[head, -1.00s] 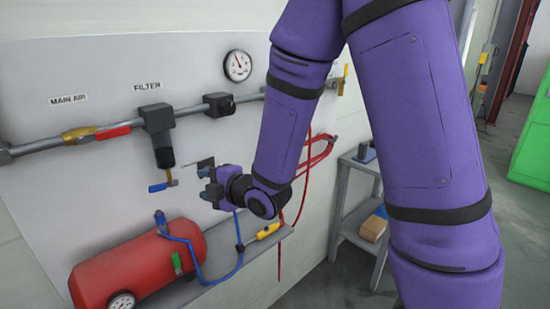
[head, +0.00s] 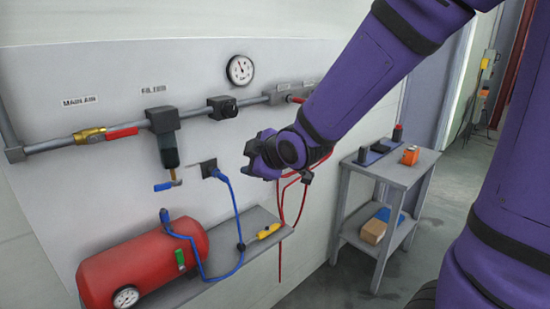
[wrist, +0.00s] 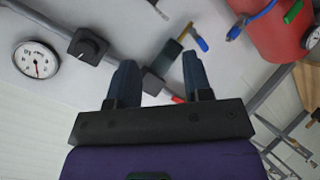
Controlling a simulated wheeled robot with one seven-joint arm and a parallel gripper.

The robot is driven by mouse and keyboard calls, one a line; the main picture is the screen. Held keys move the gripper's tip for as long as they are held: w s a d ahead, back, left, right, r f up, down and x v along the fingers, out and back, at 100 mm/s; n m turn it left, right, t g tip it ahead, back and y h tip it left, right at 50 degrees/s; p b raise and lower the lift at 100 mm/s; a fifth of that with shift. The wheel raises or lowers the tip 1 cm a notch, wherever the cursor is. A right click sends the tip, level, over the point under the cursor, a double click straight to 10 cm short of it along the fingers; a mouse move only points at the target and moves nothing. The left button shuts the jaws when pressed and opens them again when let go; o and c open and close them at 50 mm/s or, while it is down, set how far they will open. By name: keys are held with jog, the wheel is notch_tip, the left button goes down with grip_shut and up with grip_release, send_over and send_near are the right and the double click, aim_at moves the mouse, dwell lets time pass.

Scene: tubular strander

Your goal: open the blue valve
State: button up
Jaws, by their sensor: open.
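The blue valve is a small brass drain valve with a blue lever handle (head: 163,187), under the dark filter bowl (head: 168,152) on the wall panel. Its handle sticks out to the left, roughly level. In the wrist view the blue handle (wrist: 202,44) shows just beyond the tip of the right-hand finger, apart from it. My gripper (head: 252,158) is to the right of the valve in the head view, clear of it. In the wrist view my gripper (wrist: 158,58) has its two fingers spread, with nothing between the tips. Its fingers barely show in the head view.
The red-handled main air valve (head: 122,133) sits on the pipe at left. A red tank (head: 140,265) with a green handle (head: 180,259) lies below. A grey trolley (head: 375,172) stands right.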

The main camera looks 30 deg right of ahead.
jog(key=shift+s+d+r+m+g+h, duration=0.25)
jog(key=shift+s+d+r+m, duration=0.15)
jog(key=shift+s+d+m, duration=0.25)
jog(key=shift+s+d+r+m+g+h, duration=0.2)
jog(key=shift+s+d+r+m, duration=0.15)
jog(key=shift+s, duration=0.55)
jog(key=shift+s+d+r+m+g+h, duration=0.15)
jog(key=shift+s+d+r+m+h, duration=0.1)
jog(key=shift+s+d+r+m, duration=0.35)
jog(key=shift+s+a+f, duration=0.1)
jog(key=shift+a+f, duration=0.05)
jog(key=shift+f, duration=0.1)
